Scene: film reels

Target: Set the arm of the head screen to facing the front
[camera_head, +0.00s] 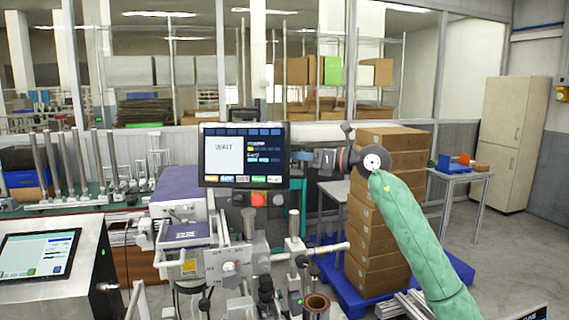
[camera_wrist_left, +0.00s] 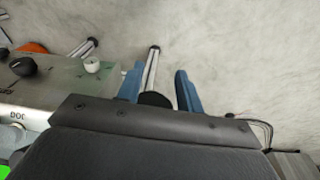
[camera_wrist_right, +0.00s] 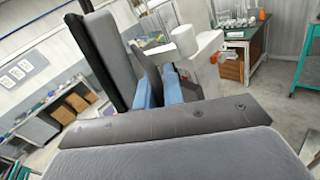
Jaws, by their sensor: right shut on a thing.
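The head screen (camera_head: 243,155) stands upright at the centre of the head view, its lit display reading WAIT and facing me nearly square on. Its support arm is mostly hidden behind it. My right gripper (camera_head: 304,156) is at the screen's right edge, shut on it. In the right wrist view the screen's grey and black panel (camera_wrist_right: 112,62) rises beside the blue fingers (camera_wrist_right: 158,90); the exact contact is hard to see. My left gripper (camera_wrist_left: 159,88) shows only in the left wrist view. Its blue fingers are apart above the floor, with nothing clearly held.
Below the screen stands a machine with a purple box (camera_head: 180,192) and metal posts. A tilted tablet panel (camera_head: 38,256) is at lower left. Stacked cartons (camera_head: 378,240) on a blue pallet stand behind my right arm. Open floor lies at right.

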